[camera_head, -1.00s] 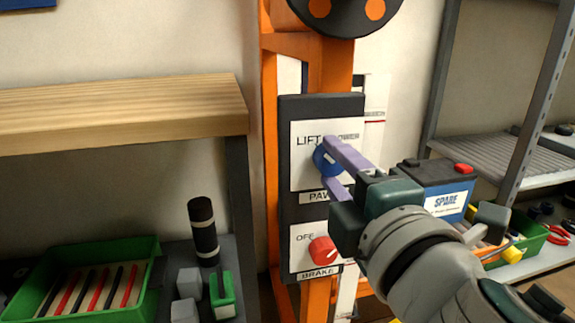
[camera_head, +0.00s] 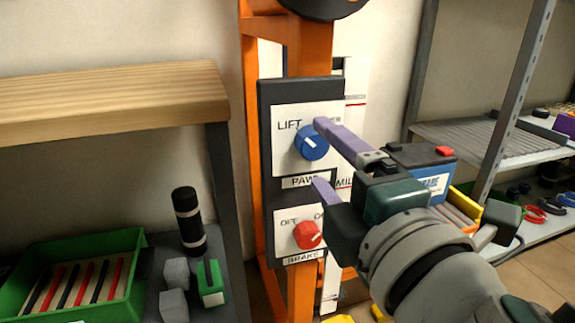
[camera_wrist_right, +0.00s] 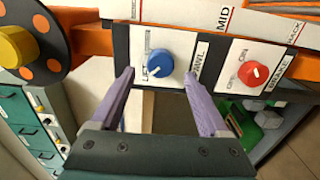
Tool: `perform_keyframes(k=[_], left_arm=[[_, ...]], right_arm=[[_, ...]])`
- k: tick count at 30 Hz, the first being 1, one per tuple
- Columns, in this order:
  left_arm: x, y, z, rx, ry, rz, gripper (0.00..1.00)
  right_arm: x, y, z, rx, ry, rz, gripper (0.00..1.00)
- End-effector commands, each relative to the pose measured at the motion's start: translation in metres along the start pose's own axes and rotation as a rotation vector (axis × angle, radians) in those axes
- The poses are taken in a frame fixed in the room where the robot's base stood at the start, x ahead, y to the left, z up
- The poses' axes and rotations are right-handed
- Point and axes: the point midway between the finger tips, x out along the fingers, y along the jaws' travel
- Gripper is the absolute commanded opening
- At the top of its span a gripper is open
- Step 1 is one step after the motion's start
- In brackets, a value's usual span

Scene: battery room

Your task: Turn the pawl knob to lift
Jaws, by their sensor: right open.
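The blue pawl knob (camera_head: 311,142) sits on a white plate on the dark control panel (camera_head: 266,200). Its white pointer line tilts toward the LIFT label at upper left. My right gripper (camera_head: 318,154) is open, with purple fingers spread above and below the knob in the head view. In the right wrist view, the knob (camera_wrist_right: 159,63) shows beyond and between the open fingertips (camera_wrist_right: 160,82), with nothing gripped. The right part of the upper label is hidden by a finger. My left gripper is not in view.
A red brake knob (camera_head: 307,235) is below the pawl knob, close to the lower finger. An orange frame (camera_head: 250,130) carries the panel. A blue battery (camera_head: 430,180) stands behind my right gripper. A green bin (camera_head: 130,245) and wooden shelf (camera_head: 110,105) are at left.

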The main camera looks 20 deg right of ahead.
Motion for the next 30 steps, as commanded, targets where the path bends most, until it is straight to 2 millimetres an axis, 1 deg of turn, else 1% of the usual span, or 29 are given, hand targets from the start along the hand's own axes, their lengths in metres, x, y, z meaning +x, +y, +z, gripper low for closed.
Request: perform_keyframes(k=[1, 6, 9, 12, 17, 25, 26, 28, 29, 30], left_arm=[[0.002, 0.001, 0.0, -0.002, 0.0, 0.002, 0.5], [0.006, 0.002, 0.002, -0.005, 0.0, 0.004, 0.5], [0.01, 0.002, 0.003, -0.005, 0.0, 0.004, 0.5], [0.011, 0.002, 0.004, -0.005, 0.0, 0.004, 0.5], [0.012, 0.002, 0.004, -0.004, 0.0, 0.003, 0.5], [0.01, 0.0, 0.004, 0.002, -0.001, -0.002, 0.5], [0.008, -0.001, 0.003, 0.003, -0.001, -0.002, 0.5], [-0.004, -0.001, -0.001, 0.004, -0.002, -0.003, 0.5], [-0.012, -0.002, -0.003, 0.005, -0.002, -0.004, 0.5], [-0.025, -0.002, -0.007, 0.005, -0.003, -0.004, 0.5]], right_arm=[[-0.011, -0.002, 0.0, 0.003, 0.0, -0.004, 0.79], [-0.042, -0.003, 0.0, 0.002, -0.001, -0.004, 0.79], [-0.056, -0.003, 0.0, 0.002, 0.0, -0.003, 0.79], [-0.064, -0.002, 0.0, 0.002, -0.001, -0.002, 0.79], [-0.07, -0.001, 0.0, 0.001, 0.0, -0.001, 0.79], [-0.07, 0.001, 0.001, 0.003, -0.002, -0.001, 0.79], [-0.07, 0.004, 0.002, 0.008, -0.007, -0.003, 0.79], [-0.07, 0.015, 0.009, 0.039, -0.031, -0.016, 0.79], [-0.07, 0.022, 0.014, 0.064, -0.05, -0.026, 0.79], [-0.071, 0.033, 0.022, 0.107, -0.081, -0.043, 0.79]])
